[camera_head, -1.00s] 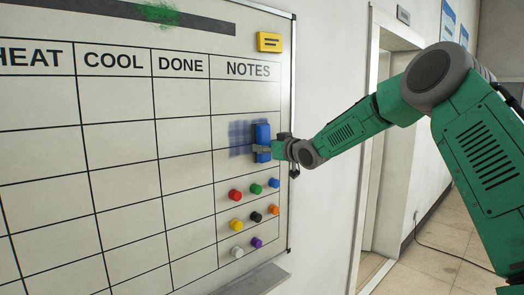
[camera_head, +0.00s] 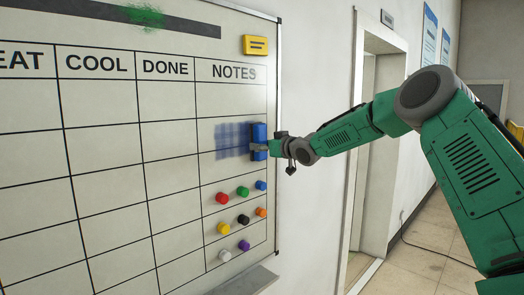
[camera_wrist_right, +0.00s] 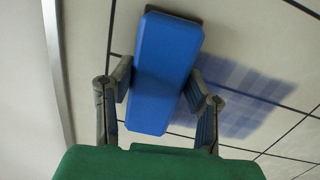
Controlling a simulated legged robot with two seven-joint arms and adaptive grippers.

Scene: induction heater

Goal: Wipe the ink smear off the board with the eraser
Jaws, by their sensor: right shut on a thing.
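A blue eraser (camera_head: 259,134) is at the board's right side, in the NOTES column of the whiteboard (camera_head: 105,100). My right gripper (camera_head: 266,149) is shut on the eraser; in the wrist view the fingers (camera_wrist_right: 160,84) pinch its two long sides. A blue, plaid-like ink smear (camera_head: 232,139) lies just left of the eraser and also shows in the wrist view (camera_wrist_right: 240,95). A separate green smear (camera_head: 144,16) lies at the board's top, over a dark bar. Whether the eraser's hidden face touches the board is unclear. My left gripper is out of view.
Several coloured magnets (camera_head: 243,219) sit below the smear. A grey ledge (camera_head: 243,281) juts out below. The board's right frame (camera_head: 278,120) is close to the eraser.

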